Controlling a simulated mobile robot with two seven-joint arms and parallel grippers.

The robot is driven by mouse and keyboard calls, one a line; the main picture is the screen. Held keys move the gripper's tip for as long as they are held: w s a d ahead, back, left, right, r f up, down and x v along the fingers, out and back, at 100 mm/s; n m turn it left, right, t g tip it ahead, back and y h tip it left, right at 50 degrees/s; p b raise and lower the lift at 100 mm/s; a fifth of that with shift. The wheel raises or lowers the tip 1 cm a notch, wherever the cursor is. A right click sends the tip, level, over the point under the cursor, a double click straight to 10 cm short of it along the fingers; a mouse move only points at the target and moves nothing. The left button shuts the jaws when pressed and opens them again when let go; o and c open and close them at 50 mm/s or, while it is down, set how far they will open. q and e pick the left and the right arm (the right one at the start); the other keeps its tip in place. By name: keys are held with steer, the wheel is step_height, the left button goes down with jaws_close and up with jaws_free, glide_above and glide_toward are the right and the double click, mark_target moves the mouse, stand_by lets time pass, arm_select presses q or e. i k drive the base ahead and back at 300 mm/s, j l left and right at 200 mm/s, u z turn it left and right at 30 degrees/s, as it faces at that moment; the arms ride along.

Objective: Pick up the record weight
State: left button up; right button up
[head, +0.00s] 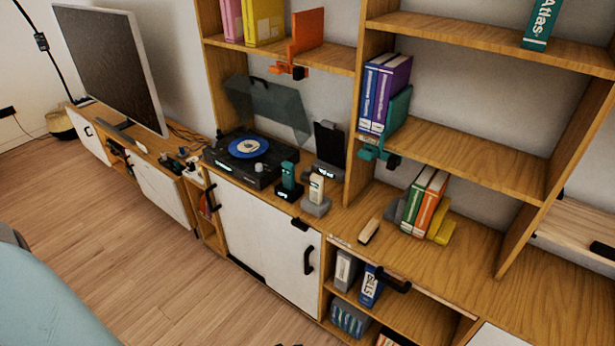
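Right of the turntable, a teal handheld device (288,176) stands in a dark dock and a cream one (316,188) in a grey dock. Several small dark and pale items (183,160) sit left of the turntable, too small to identify. Neither gripper shows in the head view.
A dark phone-like device (328,145) stands behind the docks. A wooden-backed brush-like block (369,231) lies near the cabinet's front edge. Books (424,200) stand to its right. Shelves rise above. A large screen (112,62) is at left. The floor (130,255) in front is mostly clear.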

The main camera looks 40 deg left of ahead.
mark_target(305, 176)
steer(key=u, duration=1.5)
